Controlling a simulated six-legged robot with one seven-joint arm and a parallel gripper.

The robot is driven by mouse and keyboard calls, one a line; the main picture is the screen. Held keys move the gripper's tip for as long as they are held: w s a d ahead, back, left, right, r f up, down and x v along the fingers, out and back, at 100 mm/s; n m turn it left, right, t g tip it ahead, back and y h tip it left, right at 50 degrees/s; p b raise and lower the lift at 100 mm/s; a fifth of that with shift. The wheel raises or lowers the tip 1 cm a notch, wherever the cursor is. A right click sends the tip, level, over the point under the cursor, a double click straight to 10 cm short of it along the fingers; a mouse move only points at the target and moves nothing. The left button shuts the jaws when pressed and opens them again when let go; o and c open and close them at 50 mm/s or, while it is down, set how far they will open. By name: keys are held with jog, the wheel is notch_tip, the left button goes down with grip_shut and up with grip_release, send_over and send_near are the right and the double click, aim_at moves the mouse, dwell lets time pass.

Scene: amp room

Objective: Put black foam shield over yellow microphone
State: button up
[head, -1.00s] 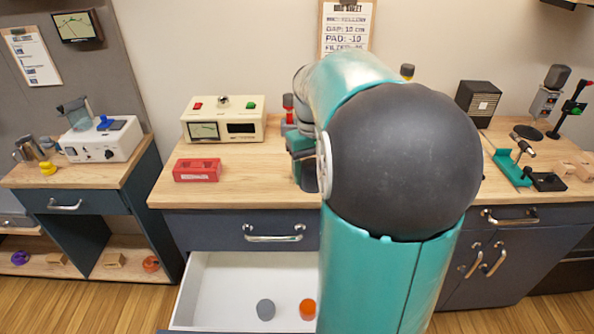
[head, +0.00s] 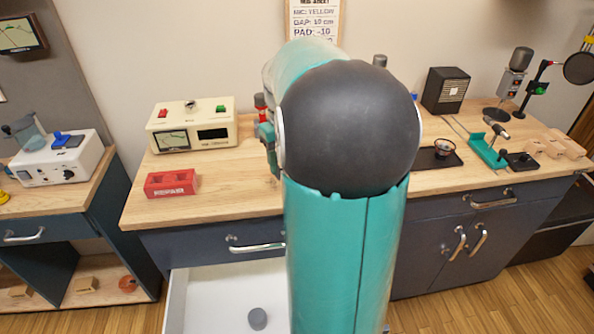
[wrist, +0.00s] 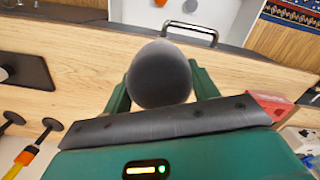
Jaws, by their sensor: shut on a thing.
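The black foam shield (wrist: 160,75) shows in the wrist view as a dark, rounded foam piece. My gripper (wrist: 162,88) has its green fingers shut on it, one on each side, over the wooden worktop. In the head view my own arm hides the shield and most of the gripper. A yellow rod-like piece with a red part (wrist: 22,160) is at the lower left of the wrist view, apart from the shield; I cannot tell whether it is the yellow microphone. A dark-topped post (head: 380,60) stands behind my arm, its lower part hidden.
A drawer (head: 215,290) hangs open below, with a grey disc (head: 257,318).

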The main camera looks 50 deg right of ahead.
jog(key=d+f, duration=0.2)
jog(key=d, duration=0.1)
jog(key=w+d+f, duration=0.1)
jog(key=d+f, duration=0.2)
jog(key=w+d+f, duration=0.1)
jog(key=d+f, duration=0.2)
jog(key=shift+w+d, duration=0.2)
jog(key=shift+d, duration=0.1)
jog(key=shift+d+f, duration=0.15)
jog(key=shift+f, duration=0.75)
jog(key=shift+d+f, duration=0.1)
jog(key=shift+f, duration=0.75)
jog(key=shift+f, duration=0.1)
jog(key=o, duration=1.2)
jog(key=shift+w, duration=0.1)
jog(key=r, duration=1.2)
jog(key=shift+w+d+r, duration=0.1)
jog(key=shift+w, duration=0.2)
